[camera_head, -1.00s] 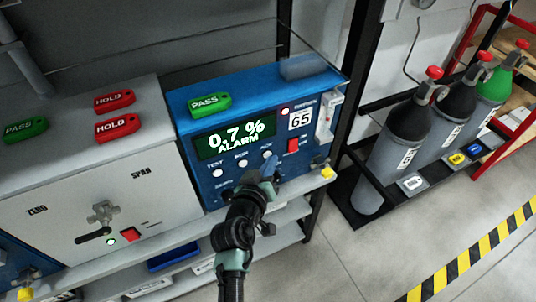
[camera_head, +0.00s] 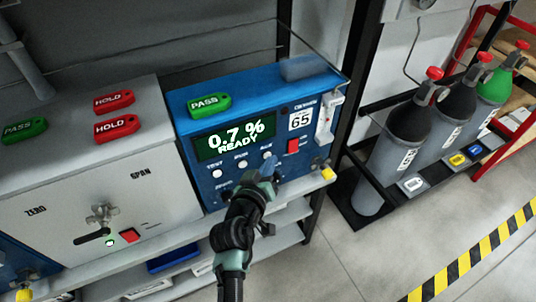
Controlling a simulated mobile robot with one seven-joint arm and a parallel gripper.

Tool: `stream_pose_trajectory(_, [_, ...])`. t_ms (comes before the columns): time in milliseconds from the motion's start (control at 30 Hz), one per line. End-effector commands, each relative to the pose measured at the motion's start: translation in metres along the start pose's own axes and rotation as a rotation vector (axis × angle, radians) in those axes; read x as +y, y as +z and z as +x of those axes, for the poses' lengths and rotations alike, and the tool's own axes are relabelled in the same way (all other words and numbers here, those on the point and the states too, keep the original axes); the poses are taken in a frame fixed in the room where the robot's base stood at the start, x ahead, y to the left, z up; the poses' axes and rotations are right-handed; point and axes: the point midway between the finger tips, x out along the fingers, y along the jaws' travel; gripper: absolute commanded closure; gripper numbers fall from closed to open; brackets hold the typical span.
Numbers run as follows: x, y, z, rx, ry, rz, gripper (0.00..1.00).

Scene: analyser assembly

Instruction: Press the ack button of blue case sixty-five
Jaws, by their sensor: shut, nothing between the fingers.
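The blue case sixty-five (camera_head: 263,90) stands on a shelf, marked 65 on its front. Its display (camera_head: 234,144) reads "0.7 % READY". A row of small white buttons runs under the display: one at the left (camera_head: 217,174), one in the middle (camera_head: 243,164), and the ack button (camera_head: 266,154) at the right. My gripper (camera_head: 270,171) is shut and empty at the case's front, just below the ack button in the picture. Whether the fingertips touch the panel cannot be told. The small lamp (camera_head: 285,110) near the 65 label is dark.
A red switch (camera_head: 293,146) and a yellow-tipped fitting (camera_head: 327,173) are to the right of my gripper. A grey case (camera_head: 80,190) stands close on the left. Green and red tags lie on the case tops. Gas cylinders (camera_head: 404,140) stand at right beyond a black post.

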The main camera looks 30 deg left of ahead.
Motion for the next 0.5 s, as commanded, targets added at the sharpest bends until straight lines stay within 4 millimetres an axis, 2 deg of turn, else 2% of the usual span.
stream_pose_trajectory(200, [0.0063,0.0048,-0.0085,-0.001,0.0,0.001,1.0])
stream_pose_trajectory(500, [0.0065,0.006,-0.009,0.0,0.0,0.001,1.0])
